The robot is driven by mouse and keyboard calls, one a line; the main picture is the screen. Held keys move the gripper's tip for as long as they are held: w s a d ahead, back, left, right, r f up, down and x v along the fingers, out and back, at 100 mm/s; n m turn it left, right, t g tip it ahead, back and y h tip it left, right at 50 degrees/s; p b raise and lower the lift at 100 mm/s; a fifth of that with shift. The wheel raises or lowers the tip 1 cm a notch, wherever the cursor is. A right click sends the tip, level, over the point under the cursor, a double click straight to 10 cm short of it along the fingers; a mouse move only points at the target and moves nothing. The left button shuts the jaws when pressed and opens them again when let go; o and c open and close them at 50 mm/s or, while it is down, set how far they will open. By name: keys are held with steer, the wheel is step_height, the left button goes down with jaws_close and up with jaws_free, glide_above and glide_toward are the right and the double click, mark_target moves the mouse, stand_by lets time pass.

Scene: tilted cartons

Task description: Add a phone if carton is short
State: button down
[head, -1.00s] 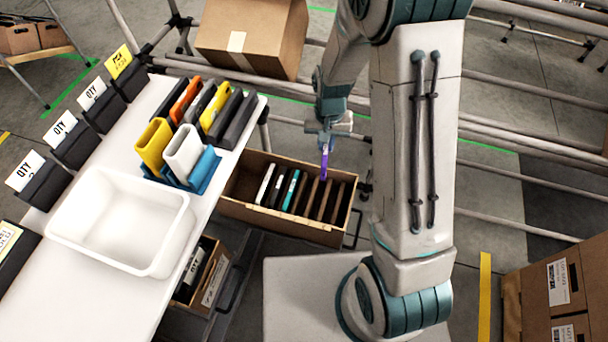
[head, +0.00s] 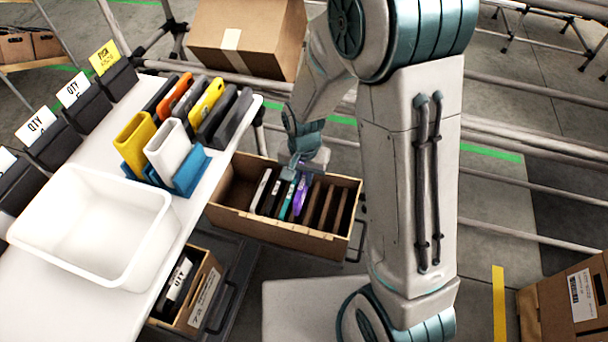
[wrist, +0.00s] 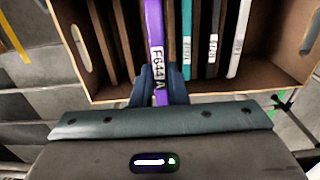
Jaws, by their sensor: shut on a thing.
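My gripper (wrist: 159,92) is shut on a purple phone (wrist: 155,40) with a label reading F644A. In the head view the purple phone (head: 300,196) stands partly down inside the brown carton (head: 325,232), beside the teal phone (head: 287,200). The carton has divider slots. White, black and teal phones stand on one side of the purple one, and brown dividers on the other. In the wrist view the teal phone (wrist: 187,50) and a white phone (wrist: 239,40) show in the carton (wrist: 280,82). My gripper hides part of the slot.
A white table at left holds a white bin (head: 95,230), colored holders and QTY cards. A closed cardboard box (head: 245,38) sits behind on the rack. A smaller carton (head: 190,290) stands below the table.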

steer(key=shift+f+b, duration=3.45)
steer(key=shift+f, duration=1.3)
steer(key=shift+f, duration=0.25)
steer(key=c, duration=1.3)
jaws_free()
steer(key=shift+c, duration=0.2)
step_height(320, 180, up, 14)
steer(key=p, duration=0.4)
steer(key=shift+f, duration=0.1)
step_height(320, 180, up, 7)
steer(key=p, duration=0.6)
